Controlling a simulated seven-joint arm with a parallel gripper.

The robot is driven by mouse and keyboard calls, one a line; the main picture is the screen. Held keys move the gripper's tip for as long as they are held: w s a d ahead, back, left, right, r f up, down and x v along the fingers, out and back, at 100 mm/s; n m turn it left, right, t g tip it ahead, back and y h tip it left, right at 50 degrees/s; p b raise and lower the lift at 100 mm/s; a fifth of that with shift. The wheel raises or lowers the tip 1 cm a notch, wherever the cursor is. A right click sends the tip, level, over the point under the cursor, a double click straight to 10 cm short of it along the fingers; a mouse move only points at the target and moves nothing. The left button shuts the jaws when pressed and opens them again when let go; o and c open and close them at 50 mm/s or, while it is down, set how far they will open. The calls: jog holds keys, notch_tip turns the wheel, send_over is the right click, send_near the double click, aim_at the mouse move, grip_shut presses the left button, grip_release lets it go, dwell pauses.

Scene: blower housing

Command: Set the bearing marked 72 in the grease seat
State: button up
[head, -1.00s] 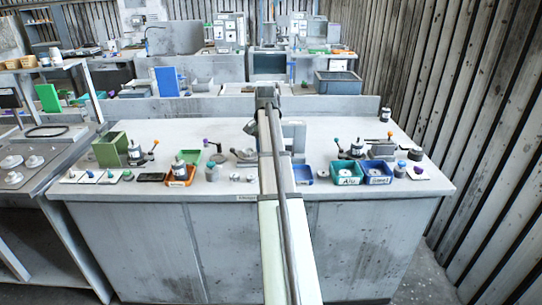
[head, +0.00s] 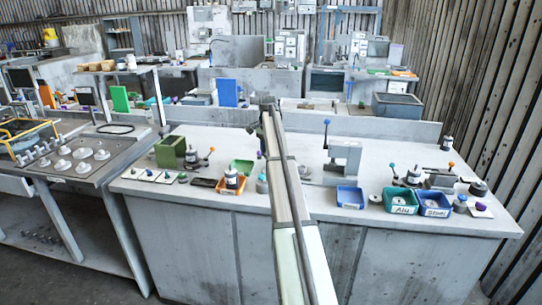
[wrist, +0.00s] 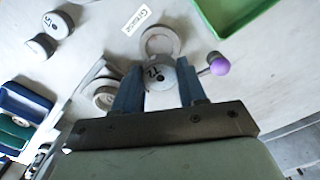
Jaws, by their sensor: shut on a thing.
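In the wrist view my gripper (wrist: 158,88) is shut on a small grey round bearing (wrist: 160,75) with a mark that looks like 72. The bearing sits between the two blue-grey fingertips. A pale round ring-shaped seat (wrist: 158,36) lies just beyond it, beside a small white label (wrist: 137,18) that seems to read Grease. The bearing overlaps the seat's near edge in the picture; I cannot tell whether they touch. In the head view my arm hides the fingertips and the held bearing.
Two loose marked bearings (wrist: 60,22) (wrist: 42,45) lie at the upper left. A purple-knobbed lever (wrist: 220,66) stands close right of my gripper, near a green tray (wrist: 240,20). Blue bins (head: 434,205) stand on the bench's right side.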

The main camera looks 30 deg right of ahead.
jog(key=shift+f, duration=2.5)
jog(key=shift+f, duration=0.75)
dwell(0.4)
jog(key=o, duration=1.6)
jog(key=shift+c, duration=0.2)
jog(key=shift+r, duration=0.1)
jog(key=shift+r, duration=3.7)
